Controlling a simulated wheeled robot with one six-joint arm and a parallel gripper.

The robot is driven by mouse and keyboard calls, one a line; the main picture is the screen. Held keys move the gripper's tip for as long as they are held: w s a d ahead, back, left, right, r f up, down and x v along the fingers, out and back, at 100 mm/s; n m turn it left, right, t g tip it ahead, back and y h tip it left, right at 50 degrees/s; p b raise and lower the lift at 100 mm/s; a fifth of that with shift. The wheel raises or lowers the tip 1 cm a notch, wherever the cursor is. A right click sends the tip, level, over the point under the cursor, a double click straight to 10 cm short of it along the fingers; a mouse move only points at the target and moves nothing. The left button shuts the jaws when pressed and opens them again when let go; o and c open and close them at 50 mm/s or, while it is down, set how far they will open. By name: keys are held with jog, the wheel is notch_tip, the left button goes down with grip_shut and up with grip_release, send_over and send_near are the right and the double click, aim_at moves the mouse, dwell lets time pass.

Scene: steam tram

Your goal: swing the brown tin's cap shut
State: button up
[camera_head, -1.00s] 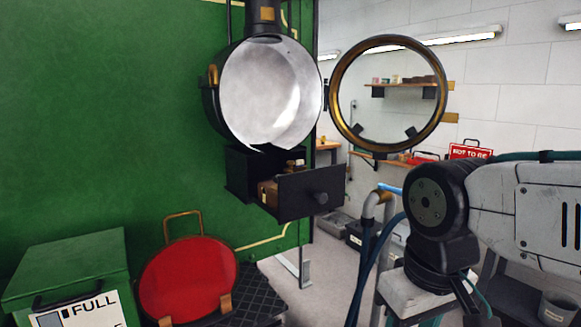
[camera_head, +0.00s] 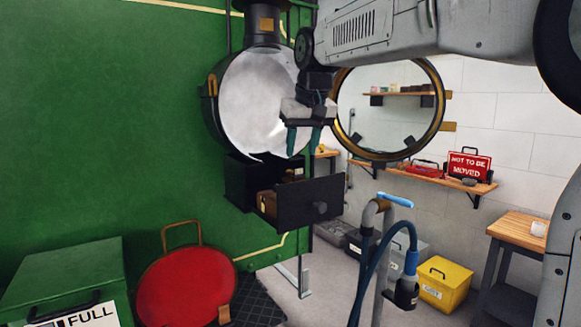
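The brown tin (camera_head: 266,204) sits in the open black drawer (camera_head: 308,203) under the round lamp. Only its left part shows above the drawer's edge. A small brass-coloured piece shows behind the drawer front, but I cannot tell whether it is the cap or how the cap stands. My gripper (camera_head: 304,150) points down in front of the lamp's bowl, above the drawer. Its two teal fingers are apart with nothing seen between them. It appears clear of the tin.
The lamp's pale bowl (camera_head: 252,105) is open, with its brass-rimmed glass door (camera_head: 437,122) swung right. A red disc (camera_head: 187,288) and a green box (camera_head: 75,275) stand lower left. A pipe with a blue lever (camera_head: 395,199) rises right of the drawer.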

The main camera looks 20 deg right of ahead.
aim_at(290, 175)
jog(key=w+f, duration=0.6)
jog(key=shift+w+a+f, duration=0.25)
jog(key=shift+w, duration=0.15)
grip_shut()
